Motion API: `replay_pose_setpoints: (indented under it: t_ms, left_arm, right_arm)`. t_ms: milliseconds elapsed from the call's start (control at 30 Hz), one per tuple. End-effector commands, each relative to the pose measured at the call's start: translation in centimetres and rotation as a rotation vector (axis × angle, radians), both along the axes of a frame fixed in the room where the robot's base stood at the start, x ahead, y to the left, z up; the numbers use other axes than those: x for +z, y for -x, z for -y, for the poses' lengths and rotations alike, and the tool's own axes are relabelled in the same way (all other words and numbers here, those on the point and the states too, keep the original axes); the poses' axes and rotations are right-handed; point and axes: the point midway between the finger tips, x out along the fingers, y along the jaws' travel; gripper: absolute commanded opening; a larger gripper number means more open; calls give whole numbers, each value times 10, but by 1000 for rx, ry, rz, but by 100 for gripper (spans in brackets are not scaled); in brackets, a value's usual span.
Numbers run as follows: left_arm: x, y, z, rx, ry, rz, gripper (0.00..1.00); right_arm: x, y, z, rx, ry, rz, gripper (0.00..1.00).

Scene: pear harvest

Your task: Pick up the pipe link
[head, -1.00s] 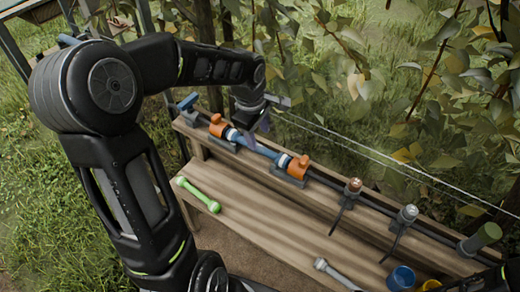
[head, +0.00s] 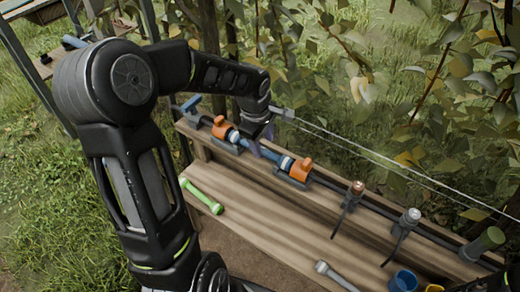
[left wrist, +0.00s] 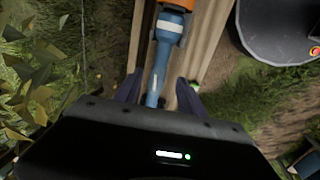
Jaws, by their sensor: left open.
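The pipe link appears to be the blue pipe piece (head: 271,153) between two orange-handled fittings on the bench's raised back shelf. It also shows in the left wrist view (left wrist: 157,78), running up the picture from between the fingers. My left gripper (head: 262,139) is open over the blue piece, with its dark fingers pointing down. In the left wrist view the fingers of my left gripper (left wrist: 160,92) stand on either side of the blue piece, with some room beside it. Part of the piece is hidden by the gripper. My right gripper is not seen.
The orange fittings, left (head: 222,130) and right (head: 298,169), sit close to both ends. A green link (head: 202,196) and a grey link (head: 336,276) lie on the lower bench board (head: 260,225). A blue cup (head: 403,281) stands at the lower right. Leaves hang behind.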

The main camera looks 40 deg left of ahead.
Motion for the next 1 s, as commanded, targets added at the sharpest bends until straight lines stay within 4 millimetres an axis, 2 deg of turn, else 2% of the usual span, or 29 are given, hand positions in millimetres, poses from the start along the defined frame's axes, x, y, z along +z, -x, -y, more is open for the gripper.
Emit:
replay_pose_setpoints:
  t_ms: [200,333,933,1000]
  left_arm:
    - [-32,-7,0,0,2,-4,47]
    - [-43,-10,0,0,1,-2,47]
    - [-43,-10,0,0,1,0,47]
    - [-43,-10,0,0,1,0,42]
  right_arm:
    - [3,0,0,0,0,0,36]
    - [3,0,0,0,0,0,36]
    - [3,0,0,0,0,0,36]
    - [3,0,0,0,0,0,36]
